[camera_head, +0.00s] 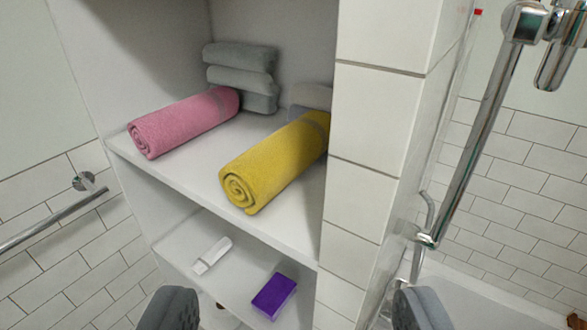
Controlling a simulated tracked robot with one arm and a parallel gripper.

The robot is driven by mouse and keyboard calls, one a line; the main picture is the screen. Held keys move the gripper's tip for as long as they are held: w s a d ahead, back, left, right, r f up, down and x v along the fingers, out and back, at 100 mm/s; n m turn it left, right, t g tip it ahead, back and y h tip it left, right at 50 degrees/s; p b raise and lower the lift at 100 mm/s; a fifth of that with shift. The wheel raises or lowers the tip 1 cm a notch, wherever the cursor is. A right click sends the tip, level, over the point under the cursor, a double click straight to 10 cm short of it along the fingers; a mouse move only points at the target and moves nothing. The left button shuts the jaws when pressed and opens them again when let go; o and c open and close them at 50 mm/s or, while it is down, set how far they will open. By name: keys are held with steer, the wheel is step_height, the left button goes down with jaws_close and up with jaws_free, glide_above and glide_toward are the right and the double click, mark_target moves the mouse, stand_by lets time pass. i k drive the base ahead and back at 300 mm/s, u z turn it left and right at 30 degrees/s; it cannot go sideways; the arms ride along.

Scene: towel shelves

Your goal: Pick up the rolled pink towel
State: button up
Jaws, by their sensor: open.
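The rolled pink towel (184,121) lies on the upper white shelf (196,168), at the left, its near end close to the shelf's front edge. My gripper (296,312) shows as two dark grey fingertips at the bottom of the view. The fingers are wide apart with nothing held between them. My gripper is below and to the right of the pink towel in the picture, apart from it.
A rolled yellow towel (275,162) lies right of the pink one. Folded grey towels (241,77) are stacked behind. A white bottle (212,255) and purple box (274,296) sit on the lower shelf. A tiled pillar (372,150) bounds the right; a metal rail (50,220) is at left.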

mark_target(154, 134)
steer(key=u, duration=0.05)
steer(key=k, duration=0.4)
steer(key=i, duration=1.1)
steer(key=u, duration=0.6)
